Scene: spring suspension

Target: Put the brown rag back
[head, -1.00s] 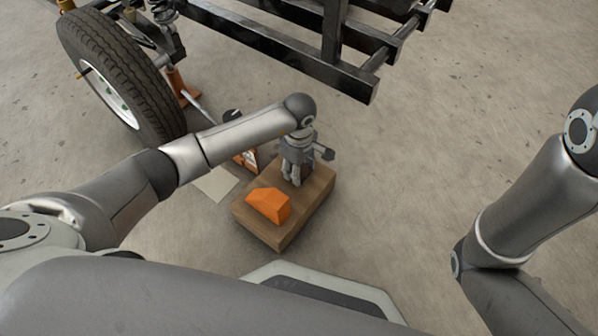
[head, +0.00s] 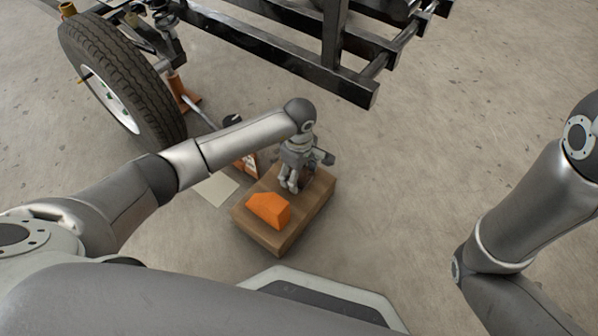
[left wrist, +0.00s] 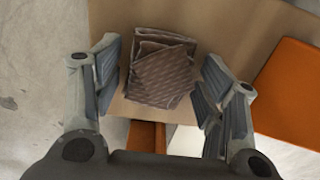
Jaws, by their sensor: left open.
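The brown rag (left wrist: 160,75) is folded, with a fine pattern, and lies on a brown wooden-looking block (left wrist: 215,22) in the left wrist view. My left gripper (left wrist: 160,92) is open, with one finger on each side of the rag. I cannot tell whether the fingers touch it. In the head view my left gripper (head: 290,187) points down over the block's far part, and it mostly hides the rag there. My right arm shows at the right edge of the head view, but its gripper is out of frame.
An orange angular piece (head: 268,210) sits on the near part of the block, close to my left gripper. A pale flat sheet (head: 216,188) lies left of the block. A tyre (head: 125,80) and a black metal frame (head: 290,50) stand beyond. The floor to the right is clear.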

